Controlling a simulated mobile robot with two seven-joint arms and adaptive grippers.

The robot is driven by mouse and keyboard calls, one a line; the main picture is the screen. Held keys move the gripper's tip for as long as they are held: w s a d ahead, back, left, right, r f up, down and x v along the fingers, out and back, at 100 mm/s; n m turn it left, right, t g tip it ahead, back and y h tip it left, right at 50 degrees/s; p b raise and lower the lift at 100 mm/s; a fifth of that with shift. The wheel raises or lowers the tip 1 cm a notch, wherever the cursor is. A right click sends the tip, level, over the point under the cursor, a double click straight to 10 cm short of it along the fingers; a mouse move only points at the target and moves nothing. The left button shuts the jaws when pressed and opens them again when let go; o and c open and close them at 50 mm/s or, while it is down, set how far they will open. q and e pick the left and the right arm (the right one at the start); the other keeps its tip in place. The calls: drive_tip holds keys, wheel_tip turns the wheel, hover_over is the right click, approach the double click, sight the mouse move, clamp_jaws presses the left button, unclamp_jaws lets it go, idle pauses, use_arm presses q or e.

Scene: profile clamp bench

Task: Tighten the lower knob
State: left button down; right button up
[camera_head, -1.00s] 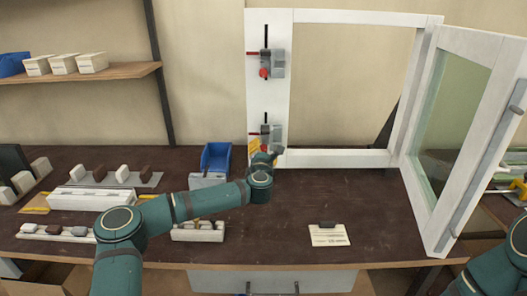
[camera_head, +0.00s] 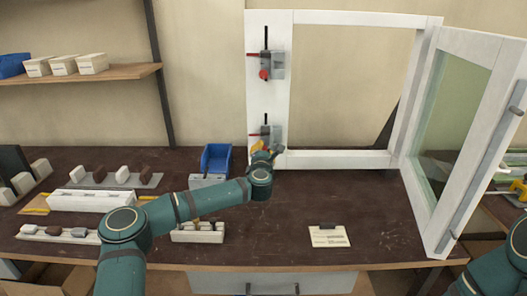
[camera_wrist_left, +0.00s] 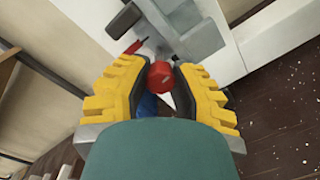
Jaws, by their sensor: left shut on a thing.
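The lower clamp (camera_head: 265,131) is a grey block with a red lever on the white frame's left upright. Its red knob (camera_wrist_left: 160,77) sits between the yellow fingers of my left gripper (camera_wrist_left: 161,70) in the left wrist view. The fingers are shut on the knob from both sides. In the head view my left gripper (camera_head: 260,147) is just below the clamp, and its wrist and fingers hide the knob. The upper clamp (camera_head: 270,66) has a similar red knob and is free. My right gripper is out of view; only part of that arm shows.
A white frame (camera_head: 270,100) stands on the dark bench (camera_head: 285,225), its glazed sash (camera_head: 478,130) swung open at right. A blue bin (camera_head: 216,158) stands left of my gripper. A label card (camera_head: 328,237) lies in front. The bench centre is clear.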

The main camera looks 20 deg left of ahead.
use_arm(q)
drive_tip(key=m, duration=0.1)
drive_tip(key=m+p, duration=0.1)
drive_tip(key=m, duration=0.1)
drive_tip(key=shift+r+m, duration=0.2)
drive_tip(key=shift+m, duration=0.1)
drive_tip(key=shift+f+m+g, duration=0.15)
drive_tip(key=shift+m+g, duration=0.15)
drive_tip(key=shift+m, duration=1.7)
drive_tip(key=c, duration=0.7)
unclamp_jaws()
drive_tip(key=shift+c, duration=0.2)
drive_tip(key=shift+s, duration=0.1)
